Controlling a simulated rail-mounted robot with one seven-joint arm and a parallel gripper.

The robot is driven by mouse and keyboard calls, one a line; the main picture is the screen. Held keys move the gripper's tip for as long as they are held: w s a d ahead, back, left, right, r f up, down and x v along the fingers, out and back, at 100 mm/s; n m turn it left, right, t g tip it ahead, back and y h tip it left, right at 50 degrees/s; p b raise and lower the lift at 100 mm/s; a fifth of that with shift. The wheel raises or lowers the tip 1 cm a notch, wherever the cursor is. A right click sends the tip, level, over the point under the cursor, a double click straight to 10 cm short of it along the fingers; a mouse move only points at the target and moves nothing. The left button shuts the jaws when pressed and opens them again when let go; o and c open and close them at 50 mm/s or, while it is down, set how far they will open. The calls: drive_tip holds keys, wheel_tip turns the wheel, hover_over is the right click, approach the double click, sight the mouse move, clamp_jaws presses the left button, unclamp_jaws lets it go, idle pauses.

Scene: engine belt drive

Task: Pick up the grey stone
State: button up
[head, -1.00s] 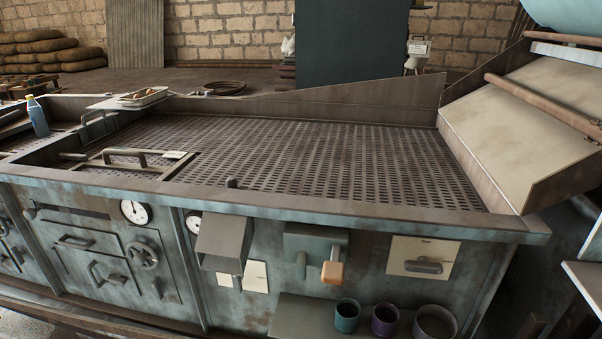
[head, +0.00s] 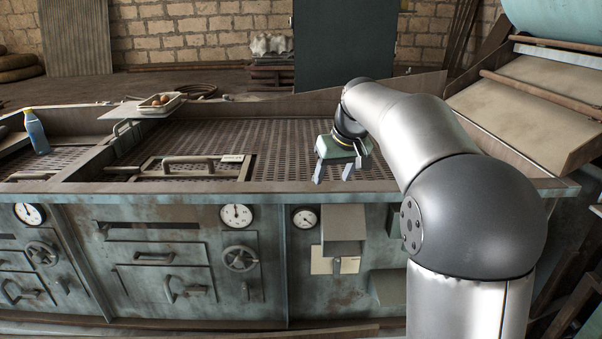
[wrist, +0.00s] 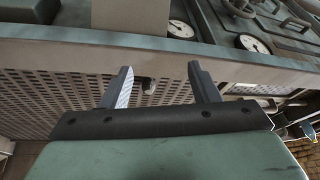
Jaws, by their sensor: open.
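A small dark grey lump that looks like the grey stone (wrist: 148,84) lies on the perforated grate (wrist: 75,97), close to the front rim. In the wrist view it appears between the two fingers and beyond them, nearer the left finger, with no visible contact. My gripper (wrist: 160,74) is open and empty. In the head view my gripper (head: 333,174) points down over the grate near the front rim. The stone cannot be made out there and is probably hidden by the gripper.
The raised front rim (head: 300,196) runs close to my fingers. A handled metal frame (head: 188,168) lies to the left on the grate. Farther left are a tray of brown eggs (head: 160,104) and a blue bottle (head: 36,132). A sloped chute (head: 530,105) stands at the right.

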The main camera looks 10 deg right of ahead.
drive_tip(key=w+d+r+n+t, duration=0.1)
drive_tip(key=w+r, duration=0.1)
drive_tip(key=w, duration=0.3)
drive_tip(key=w+d+r, duration=0.1)
drive_tip(key=w+r, duration=0.2)
drive_tip(key=w, duration=0.1)
drive_tip(key=shift+t, duration=0.3)
drive_tip(key=p+x, duration=0.2)
drive_tip(key=x, duration=1)
drive_tip(key=shift+w+r, duration=0.15)
drive_tip(key=shift+p+x, duration=1)
drive_tip(key=shift+x, duration=1.8)
drive_tip(key=shift+a, duration=0.1)
drive_tip(key=c, duration=1.1)
